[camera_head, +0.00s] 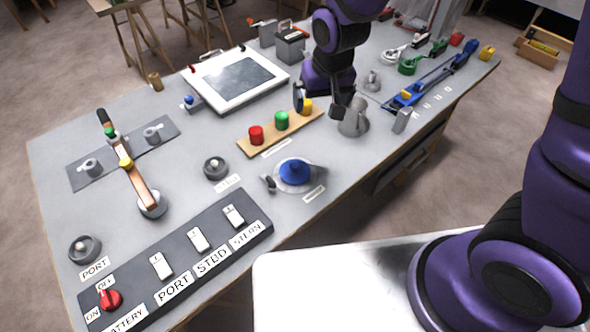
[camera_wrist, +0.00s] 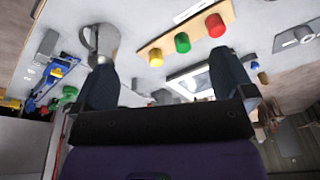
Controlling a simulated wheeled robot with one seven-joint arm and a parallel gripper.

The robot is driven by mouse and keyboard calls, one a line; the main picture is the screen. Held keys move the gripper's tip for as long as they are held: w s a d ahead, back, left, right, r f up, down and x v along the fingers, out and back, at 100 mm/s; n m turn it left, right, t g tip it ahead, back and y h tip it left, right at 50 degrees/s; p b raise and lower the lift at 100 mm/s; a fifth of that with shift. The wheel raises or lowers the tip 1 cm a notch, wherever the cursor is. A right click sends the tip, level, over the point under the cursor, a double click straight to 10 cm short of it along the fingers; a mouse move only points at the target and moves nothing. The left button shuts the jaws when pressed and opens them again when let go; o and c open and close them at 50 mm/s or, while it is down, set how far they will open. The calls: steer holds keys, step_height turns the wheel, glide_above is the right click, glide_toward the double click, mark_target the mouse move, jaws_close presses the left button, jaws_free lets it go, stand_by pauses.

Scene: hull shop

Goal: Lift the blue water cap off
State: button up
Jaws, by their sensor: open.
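The blue water cap (camera_head: 295,172) sits on a round grey fitting on the near side of the bench, with a small dark lever at its left and a label at its right. I cannot make the cap out in the wrist view. My gripper (camera_head: 320,104) hangs over the bench beyond the cap, near the yellow cap and the metal jug. It is apart from the blue cap. In the wrist view its two dark fingers (camera_wrist: 165,82) are wide apart with nothing held between them.
A wooden strip with red (camera_head: 256,135), green (camera_head: 282,121) and yellow (camera_head: 307,106) caps lies behind the blue cap. A metal jug (camera_head: 354,121) stands right of it. A switch panel (camera_head: 182,270) lies at front left. Bare bench surrounds the fitting.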

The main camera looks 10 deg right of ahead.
glide_toward(295, 165)
steer(key=shift+w+a+n+g+h, duration=0.15)
steer(key=shift+w+n+g+h, duration=0.15)
steer(key=shift+w, duration=0.15)
steer(key=shift+w+a+f, duration=0.1)
steer(key=shift+w+f, duration=0.05)
steer(key=shift+f, duration=1.65)
steer(key=shift+w+a+f, duration=0.1)
steer(key=shift+w+f, duration=0.05)
steer(key=shift+f, duration=1.65)
steer(key=shift+w+f, duration=0.15)
steer(key=shift+f, duration=1.65)
steer(key=c, duration=0.6)
